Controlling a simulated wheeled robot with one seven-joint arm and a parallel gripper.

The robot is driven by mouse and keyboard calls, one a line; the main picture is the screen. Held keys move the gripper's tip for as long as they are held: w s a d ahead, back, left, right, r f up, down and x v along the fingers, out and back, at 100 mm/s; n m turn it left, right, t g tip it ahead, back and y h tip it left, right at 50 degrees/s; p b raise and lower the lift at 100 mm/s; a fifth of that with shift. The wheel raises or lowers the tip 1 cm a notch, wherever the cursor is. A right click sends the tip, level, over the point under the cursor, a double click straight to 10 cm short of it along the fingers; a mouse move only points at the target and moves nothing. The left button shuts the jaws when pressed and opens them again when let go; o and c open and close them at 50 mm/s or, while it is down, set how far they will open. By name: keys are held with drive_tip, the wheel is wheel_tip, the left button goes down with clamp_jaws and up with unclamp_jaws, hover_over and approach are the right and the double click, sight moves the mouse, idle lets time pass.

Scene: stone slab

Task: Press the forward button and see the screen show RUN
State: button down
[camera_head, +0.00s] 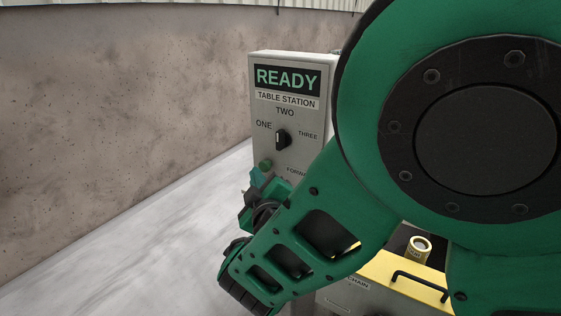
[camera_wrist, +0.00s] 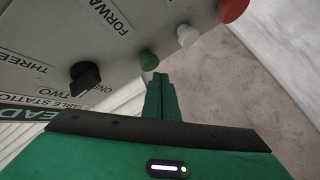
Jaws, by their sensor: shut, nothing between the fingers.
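The grey control box (camera_head: 258,85) stands on the slab, and its screen (camera_head: 289,79) reads READY. A green button (camera_head: 265,165) sits low on its face, left of the partly hidden FORWARD label (camera_head: 297,172). The wrist view shows the green button (camera_wrist: 148,60) in a row with a white button (camera_wrist: 188,36) and a red button (camera_wrist: 233,10). My gripper (camera_head: 257,176) is shut and empty, with its tips just below the green button. In the wrist view my gripper (camera_wrist: 158,76) appears close to the button; I cannot tell whether they touch.
A black selector knob (camera_head: 282,139) sits among the labels ONE, TWO and THREE. A yellow-topped case (camera_head: 385,268) with a black handle and a small can (camera_head: 419,248) lies at lower right. My arm hides much of the right side. The pale slab (camera_head: 120,255) is clear at left.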

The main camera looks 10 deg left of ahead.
drive_tip(key=shift+w+d, duration=0.4)
drive_tip(key=shift+w, duration=0.4)
idle(1.4)
drive_tip(key=shift+s, duration=0.1)
drive_tip(key=shift+s+a, duration=0.4)
drive_tip(key=shift+s, duration=0.4)
drive_tip(key=shift+s, duration=0.1)
drive_tip(key=s, duration=0.1)
drive_tip(key=s+a, duration=0.1)
drive_tip(key=s, duration=0.1)
drive_tip(key=s+a, duration=0.1)
drive_tip(key=shift+s, duration=0.25)
idle(0.5)
